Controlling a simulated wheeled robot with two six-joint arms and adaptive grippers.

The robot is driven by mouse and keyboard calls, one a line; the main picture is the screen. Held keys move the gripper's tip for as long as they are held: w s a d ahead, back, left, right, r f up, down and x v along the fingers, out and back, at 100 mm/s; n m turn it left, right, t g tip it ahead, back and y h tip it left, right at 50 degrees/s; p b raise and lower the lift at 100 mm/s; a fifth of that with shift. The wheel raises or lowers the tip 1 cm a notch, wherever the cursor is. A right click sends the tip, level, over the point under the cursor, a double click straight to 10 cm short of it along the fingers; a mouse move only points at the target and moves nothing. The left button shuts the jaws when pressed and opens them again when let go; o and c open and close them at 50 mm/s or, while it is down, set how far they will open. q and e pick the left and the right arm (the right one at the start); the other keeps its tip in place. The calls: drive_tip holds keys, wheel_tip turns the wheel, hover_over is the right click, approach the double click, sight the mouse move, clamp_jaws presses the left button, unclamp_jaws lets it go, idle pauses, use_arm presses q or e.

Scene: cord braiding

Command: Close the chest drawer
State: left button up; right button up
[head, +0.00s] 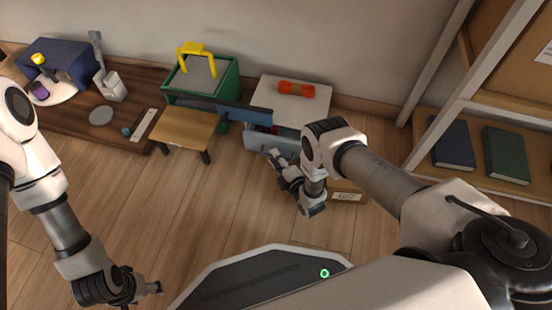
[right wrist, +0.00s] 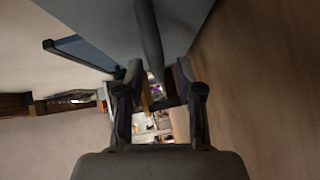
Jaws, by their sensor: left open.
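The chest (head: 312,108) is a low white-topped cabinet against the back wall. Its grey drawer (head: 257,142) appears pulled out, with something red and blue showing inside. My right gripper (head: 275,157) is just in front of the drawer. In the right wrist view, a grey front carries a dark bar handle (right wrist: 148,35), which runs down toward the space between the open fingers of my right gripper (right wrist: 158,75). I cannot tell if they touch. My left gripper (head: 150,289) is open and empty, low at the left, far from the chest.
A red dumbbell-shaped object (head: 296,88) lies on the chest. A blue panel (head: 245,112) stands out beside the drawer. A small wooden table (head: 186,126) and green box (head: 226,86) are to the left. A shelf with books (head: 452,145) stands right. Floor (head: 200,215) in front is clear.

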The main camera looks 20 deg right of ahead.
drive_tip(key=o, duration=0.7)
drive_tip(key=r, duration=0.9)
drive_tip(key=shift+w, duration=0.3)
drive_tip(key=shift+d+r, duration=0.1)
drive_tip(key=shift+r, duration=0.15)
drive_tip(key=shift+s+d+r, duration=0.15)
drive_tip(key=shift+d+r, duration=0.05)
drive_tip(key=shift+r, duration=0.4)
drive_tip(key=c, duration=0.3)
drive_tip(key=shift+s+r, duration=0.15)
drive_tip(key=c, duration=0.4)
drive_tip(key=shift+a+f, duration=0.15)
drive_tip(key=shift+f, duration=0.25)
drive_tip(key=shift+r, duration=0.1)
